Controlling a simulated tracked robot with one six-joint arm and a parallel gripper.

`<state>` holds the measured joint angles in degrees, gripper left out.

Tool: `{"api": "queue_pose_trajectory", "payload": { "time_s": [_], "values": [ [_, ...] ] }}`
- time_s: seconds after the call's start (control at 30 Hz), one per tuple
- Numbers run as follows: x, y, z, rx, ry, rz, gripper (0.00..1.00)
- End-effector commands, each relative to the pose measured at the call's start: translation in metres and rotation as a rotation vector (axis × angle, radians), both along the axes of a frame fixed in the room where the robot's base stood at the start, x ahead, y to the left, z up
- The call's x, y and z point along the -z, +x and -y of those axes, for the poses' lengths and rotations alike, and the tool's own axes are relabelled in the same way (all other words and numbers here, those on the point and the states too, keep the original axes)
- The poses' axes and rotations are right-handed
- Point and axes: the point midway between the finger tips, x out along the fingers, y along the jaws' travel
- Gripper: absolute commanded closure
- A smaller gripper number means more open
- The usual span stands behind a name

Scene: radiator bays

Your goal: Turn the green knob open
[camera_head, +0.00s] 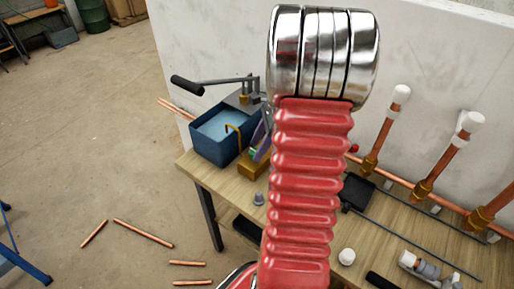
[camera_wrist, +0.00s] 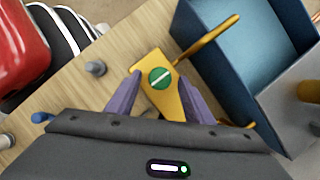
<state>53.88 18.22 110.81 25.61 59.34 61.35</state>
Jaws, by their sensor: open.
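The green knob (camera_wrist: 160,78) is a small round disc with a pale bar across it, set on a yellow block (camera_wrist: 150,64). My gripper (camera_wrist: 161,84) is open in the wrist view, with a purple finger on each side of the yellow block. The knob lies between the fingers, a little beyond their tips. I cannot tell whether the fingers touch the block. In the head view the yellow block (camera_head: 255,164) stands on the workbench beside the blue box. My red ribbed arm hides much of the bench there.
A blue box (camera_wrist: 236,56) stands close to the right of my gripper. A grey peg (camera_wrist: 95,68) is on the wooden workbench (camera_head: 203,169) to the left. Copper pipes with white caps (camera_head: 401,93) rise along the wall. Copper rods (camera_head: 143,233) lie on the floor.

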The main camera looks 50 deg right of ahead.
Motion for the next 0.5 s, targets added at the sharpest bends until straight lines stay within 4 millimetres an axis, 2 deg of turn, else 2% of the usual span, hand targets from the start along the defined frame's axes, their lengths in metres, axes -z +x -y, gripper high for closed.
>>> {"api": "queue_pose_trajectory", "payload": {
  "time_s": [0.13,0.43,0.5],
  "values": [
    [0.0090,0.0027,-0.0034,-0.001,0.000,0.000,0.53],
    [0.0107,0.0030,-0.0034,-0.001,-0.001,0.001,0.53],
    [0.0107,0.0029,-0.0033,0.000,-0.001,0.001,0.57]
  ]
}}
